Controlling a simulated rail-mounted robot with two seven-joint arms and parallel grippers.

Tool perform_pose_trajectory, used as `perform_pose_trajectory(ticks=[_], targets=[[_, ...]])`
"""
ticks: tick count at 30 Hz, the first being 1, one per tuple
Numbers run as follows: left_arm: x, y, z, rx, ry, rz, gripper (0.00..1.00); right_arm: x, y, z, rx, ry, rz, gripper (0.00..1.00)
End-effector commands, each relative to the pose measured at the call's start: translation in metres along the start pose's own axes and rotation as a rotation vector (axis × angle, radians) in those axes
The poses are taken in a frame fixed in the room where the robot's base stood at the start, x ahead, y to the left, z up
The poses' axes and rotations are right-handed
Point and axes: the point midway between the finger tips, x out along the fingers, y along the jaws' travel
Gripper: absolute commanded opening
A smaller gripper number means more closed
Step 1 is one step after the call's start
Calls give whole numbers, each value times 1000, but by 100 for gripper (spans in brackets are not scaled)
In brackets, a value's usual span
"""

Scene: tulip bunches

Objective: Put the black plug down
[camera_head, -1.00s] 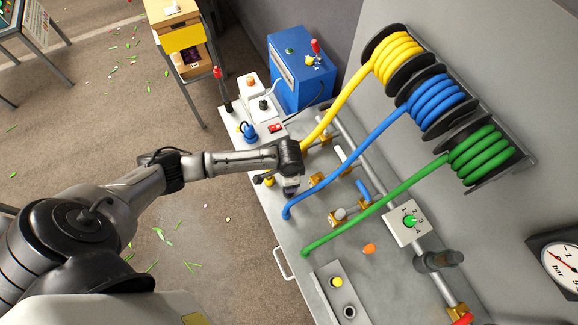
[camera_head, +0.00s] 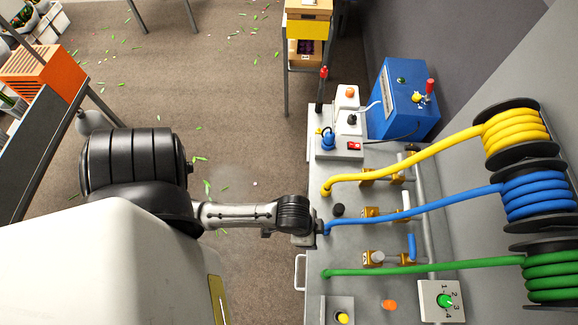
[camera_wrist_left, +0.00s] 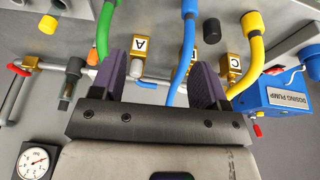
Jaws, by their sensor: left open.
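The black plug (camera_head: 339,210) stands on the grey bench, between the yellow hose end (camera_head: 326,190) and the blue hose end (camera_head: 326,228). It also shows in the left wrist view (camera_wrist_left: 211,31), free of the fingers and beyond the right-hand one. My left gripper (camera_head: 321,234) is over the bench's left edge, close to the blue hose end and just below the plug in the head view. In the left wrist view the gripper (camera_wrist_left: 160,75) has its fingers wide apart, with the blue hose seen in the gap. My right gripper is not in view.
The green hose (camera_head: 420,270) crosses the bench nearby. Brass fittings (camera_head: 371,213) and a grey pipe stand behind the plug. An orange plug (camera_head: 389,304) lies toward the front. A blue dosing pump (camera_head: 402,97) is at the back.

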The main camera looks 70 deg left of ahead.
Motion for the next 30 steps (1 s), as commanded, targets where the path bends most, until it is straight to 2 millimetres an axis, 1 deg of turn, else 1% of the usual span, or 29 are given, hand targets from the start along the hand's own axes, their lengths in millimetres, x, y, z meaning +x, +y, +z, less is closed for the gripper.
perform_pose_trajectory(ticks=[1, 3, 6, 10, 22, 26, 30], targets=[[-11, 0, 13, -44, 2, -19, 68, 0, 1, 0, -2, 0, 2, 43], [-23, -5, 25, -90, 5, -52, 68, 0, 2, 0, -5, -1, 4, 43], [-36, -10, 39, -136, 4, -91, 68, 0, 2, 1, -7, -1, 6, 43], [-45, -14, 48, -165, 1, -119, 68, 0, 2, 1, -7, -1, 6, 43], [-48, -15, 48, -169, 1, -124, 68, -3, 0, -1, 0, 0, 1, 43], [-61, -14, 44, -169, 1, -123, 68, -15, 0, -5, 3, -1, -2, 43], [-86, -13, 36, -168, 1, -123, 68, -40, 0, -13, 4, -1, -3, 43]])
